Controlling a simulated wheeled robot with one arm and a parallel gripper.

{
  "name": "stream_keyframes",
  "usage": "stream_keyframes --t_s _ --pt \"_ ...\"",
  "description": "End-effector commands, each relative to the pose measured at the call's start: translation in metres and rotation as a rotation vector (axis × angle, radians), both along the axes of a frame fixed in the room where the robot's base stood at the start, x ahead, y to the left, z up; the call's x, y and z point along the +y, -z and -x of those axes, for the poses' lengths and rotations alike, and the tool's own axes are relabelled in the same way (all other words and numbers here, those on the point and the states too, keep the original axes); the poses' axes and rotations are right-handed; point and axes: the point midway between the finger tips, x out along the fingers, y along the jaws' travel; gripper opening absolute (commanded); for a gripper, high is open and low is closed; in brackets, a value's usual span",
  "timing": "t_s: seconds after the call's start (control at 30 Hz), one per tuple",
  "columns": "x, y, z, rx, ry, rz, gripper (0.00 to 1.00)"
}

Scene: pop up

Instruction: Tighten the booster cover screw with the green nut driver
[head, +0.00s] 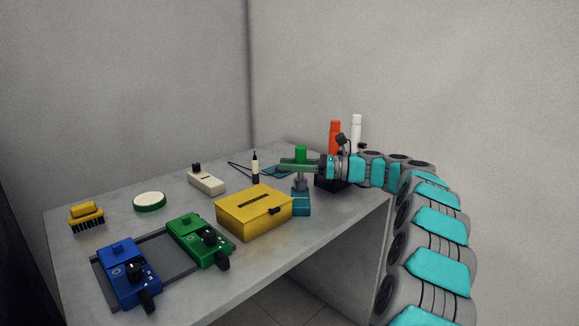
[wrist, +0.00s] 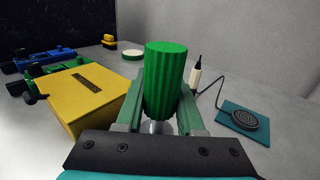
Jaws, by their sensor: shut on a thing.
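The green nut driver (head: 301,154) has a ribbed green handle and a metal shaft. It stands upright between the fingers of my gripper (head: 299,164), which is shut on its handle. In the wrist view the handle (wrist: 166,78) fills the middle between the green fingers. Below the shaft is a small teal block (head: 301,204); I cannot tell whether the driver still sits in it. A blue pedal (head: 128,273) and a green pedal (head: 200,242) with black knobs stand at the front left. Which one is the booster is unclear, and no cover screw can be made out.
A yellow box (head: 252,213) stands just left of the teal block. A dark rack (head: 160,256) lies under the pedals. A brush (head: 87,216), a round green-rimmed disc (head: 149,201) and a cream device (head: 206,181) lie farther left. Red (head: 335,136) and white (head: 356,130) bottles stand behind my gripper.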

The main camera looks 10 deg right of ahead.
Motion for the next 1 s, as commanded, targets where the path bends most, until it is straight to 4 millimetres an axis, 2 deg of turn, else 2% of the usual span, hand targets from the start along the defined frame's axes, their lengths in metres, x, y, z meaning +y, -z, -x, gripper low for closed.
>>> stream_keyframes --t_s 0.5,1.0 --pt "0.001 -0.045 0.0 -0.003 -0.002 0.0 0.0" --pt "0.0 -0.048 0.0 -0.001 -0.001 -0.001 0.0"
